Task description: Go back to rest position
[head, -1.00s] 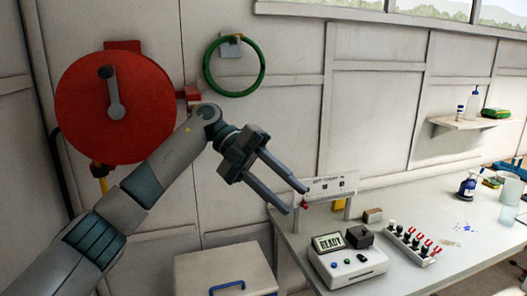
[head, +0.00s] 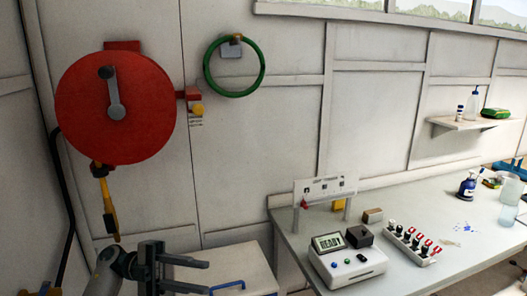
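My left gripper (head: 196,276) is low in the head view, at the bottom left of centre. Its two fingers are apart and point right, with nothing between them. It shows in front of a white cabinet (head: 236,258) with a blue handle, left of the table. Most of my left arm is below the picture edge. My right gripper is not in the head view.
The table (head: 420,210) holds a device reading READY (head: 345,262), a rack of several vials (head: 412,243), a small panel stand (head: 325,188) and a spray bottle (head: 467,187). A red hose reel (head: 140,115) and a green ring (head: 207,75) hang on the wall.

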